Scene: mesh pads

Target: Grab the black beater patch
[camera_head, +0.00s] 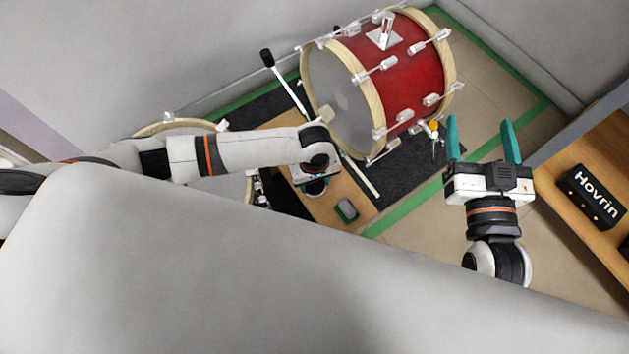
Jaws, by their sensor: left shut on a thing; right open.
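My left gripper (315,187) points down over the wooden board (368,190) in front of the red bass drum. It is shut on a small dark thing, seemingly the black beater patch, mostly hidden under the wrist. Its fingertips are hidden too, so I cannot tell whether the thing touches the board. A small grey-green item with a dark rim (346,210) lies on the board just right of this gripper. My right gripper (480,135) is open and empty, teal fingers spread upward in the picture, right of the drum.
The red bass drum (415,75) lies on its side on a dark mat (405,165) edged with green tape. A second drum (175,128) is partly behind my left arm. A black-tipped stick (285,82) leans near the bass drum. A wooden shelf with a black "Hovrin" box (591,196) stands at right.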

